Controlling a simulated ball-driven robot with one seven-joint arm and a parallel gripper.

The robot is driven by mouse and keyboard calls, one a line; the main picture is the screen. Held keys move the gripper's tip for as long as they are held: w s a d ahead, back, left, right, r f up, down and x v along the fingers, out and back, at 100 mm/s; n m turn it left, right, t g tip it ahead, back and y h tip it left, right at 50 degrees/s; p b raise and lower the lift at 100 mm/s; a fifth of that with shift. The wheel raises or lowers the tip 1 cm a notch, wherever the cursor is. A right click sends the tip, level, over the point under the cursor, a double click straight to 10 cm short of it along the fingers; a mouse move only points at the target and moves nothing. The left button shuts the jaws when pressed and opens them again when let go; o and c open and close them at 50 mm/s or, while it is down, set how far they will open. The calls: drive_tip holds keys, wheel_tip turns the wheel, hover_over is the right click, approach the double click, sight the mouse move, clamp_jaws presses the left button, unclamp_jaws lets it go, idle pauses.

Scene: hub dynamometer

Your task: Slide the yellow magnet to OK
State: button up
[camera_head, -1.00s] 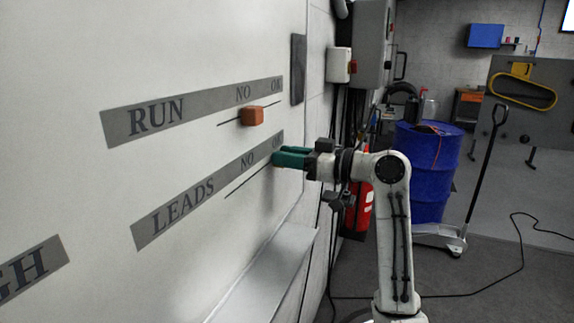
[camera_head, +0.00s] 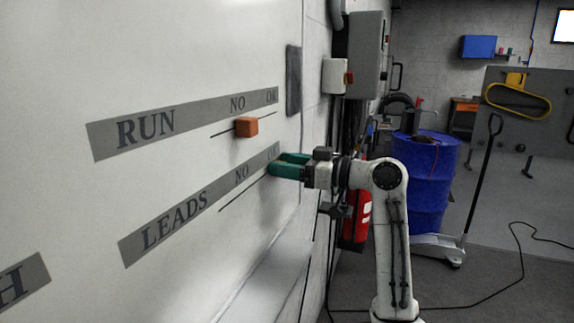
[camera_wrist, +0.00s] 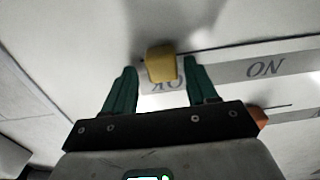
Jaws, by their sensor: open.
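The yellow magnet (camera_wrist: 161,64) shows in the wrist view on the white board, beside the OK end of a grey label strip. Its line runs off to the right from it. My gripper (camera_wrist: 159,68) is open, with one green finger on each side of the magnet and a small gap on both sides. In the head view my gripper (camera_head: 274,164) is at the OK end of the LEADS strip (camera_head: 200,205). It hides the yellow magnet there and partly covers the word OK.
An orange magnet (camera_head: 246,127) sits on the line below the RUN strip (camera_head: 185,123), near NO. A pale ledge (camera_head: 265,280) juts out below the board. A dark plate (camera_head: 293,80) and a grey box (camera_head: 366,55) are on the wall. A blue drum (camera_head: 425,180) stands behind my arm.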

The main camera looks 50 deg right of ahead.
drive_tip(key=b+v, duration=0.2)
drive_tip(key=v, duration=0.8)
drive_tip(key=shift+s, duration=0.35)
drive_tip(key=shift+d, duration=0.15)
